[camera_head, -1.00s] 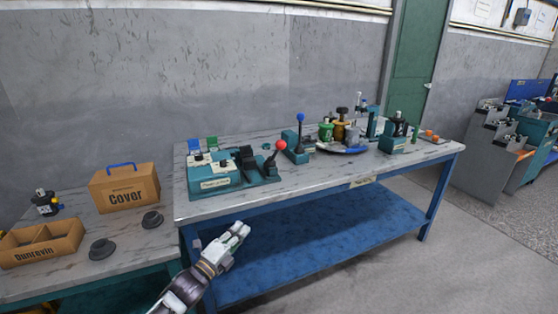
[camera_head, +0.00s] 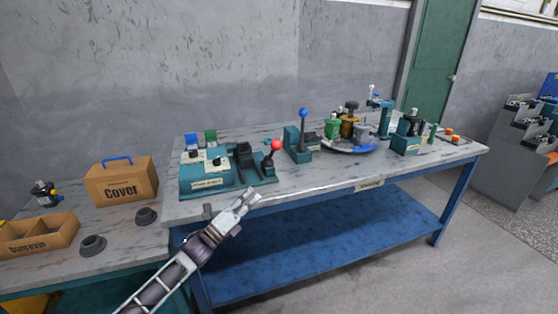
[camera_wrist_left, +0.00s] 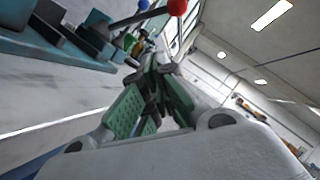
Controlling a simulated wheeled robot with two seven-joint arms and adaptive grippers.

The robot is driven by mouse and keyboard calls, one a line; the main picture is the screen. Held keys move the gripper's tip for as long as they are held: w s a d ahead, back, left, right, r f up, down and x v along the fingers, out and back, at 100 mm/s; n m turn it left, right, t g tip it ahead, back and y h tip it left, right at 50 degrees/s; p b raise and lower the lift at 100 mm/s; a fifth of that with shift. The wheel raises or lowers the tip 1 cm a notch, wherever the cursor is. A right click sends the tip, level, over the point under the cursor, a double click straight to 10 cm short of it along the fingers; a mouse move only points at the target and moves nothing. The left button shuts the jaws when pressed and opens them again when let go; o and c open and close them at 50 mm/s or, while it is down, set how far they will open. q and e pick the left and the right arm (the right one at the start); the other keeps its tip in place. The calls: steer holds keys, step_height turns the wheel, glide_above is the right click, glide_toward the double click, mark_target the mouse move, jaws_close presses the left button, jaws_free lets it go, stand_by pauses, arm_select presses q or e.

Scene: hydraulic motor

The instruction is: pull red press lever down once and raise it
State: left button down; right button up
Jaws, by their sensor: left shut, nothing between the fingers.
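The red-knobbed press lever (camera_head: 276,146) stands up at the right end of a teal press (camera_head: 207,180) on the front of the workbench (camera_head: 320,182). Its red ball also shows at the top of the left wrist view (camera_wrist_left: 177,7). My left gripper (camera_head: 248,197) is at the bench's front edge, below and slightly left of the red ball in the head view. It is apart from the lever, and its fingers are closed with nothing between them. In the left wrist view its green-padded fingers (camera_wrist_left: 153,75) point toward the lever side. My right gripper is not in view.
A blue-knobbed lever (camera_head: 303,127) stands right of the press. A round tray (camera_head: 362,150) with several coloured parts is farther right. On the left table are a Cover box (camera_head: 121,188), an open divided box (camera_head: 40,237) and dark round parts (camera_head: 92,245).

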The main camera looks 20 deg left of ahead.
arm_select(q)
steer(key=shift+w+d+r, duration=0.15)
steer(key=shift+w+r, duration=0.05)
steer(key=shift+w, duration=0.2)
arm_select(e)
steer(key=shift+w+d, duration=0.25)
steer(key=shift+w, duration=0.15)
arm_select(q)
steer(key=shift+w+d+r, duration=0.1)
